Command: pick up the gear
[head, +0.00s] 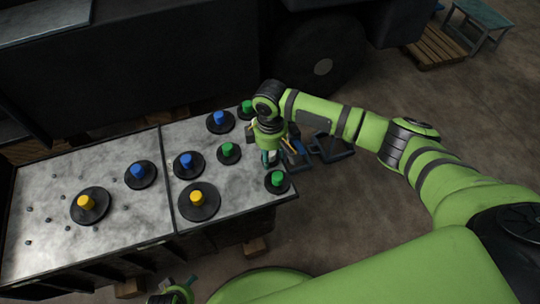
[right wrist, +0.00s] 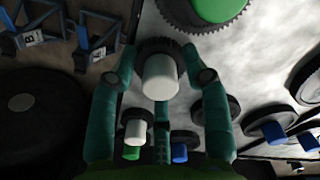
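Several dark gears with coloured knobs stand on the grey-topped table: yellow (head: 197,200), blue (head: 187,162) and green (head: 277,181) among them. My right gripper (head: 268,158) points down near the table's right edge. In the right wrist view, a dark toothed gear with a white knob (right wrist: 160,76) sits between its teal fingers (right wrist: 161,72). Gaps show between the knob and the side fingers, so the gripper looks open. A second white-knobbed gear (right wrist: 136,131) shows below it. The right arm mostly hides both in the head view. Part of my left arm's end (head: 178,292) shows at the bottom; its fingers are unclear.
A green-topped gear (right wrist: 216,8) is close by in the right wrist view. Small dark bits lie on the table's left half (head: 50,215). Blue metal stands (head: 330,148) are on the floor to the right. A large dark vehicle (head: 180,60) rises behind the table.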

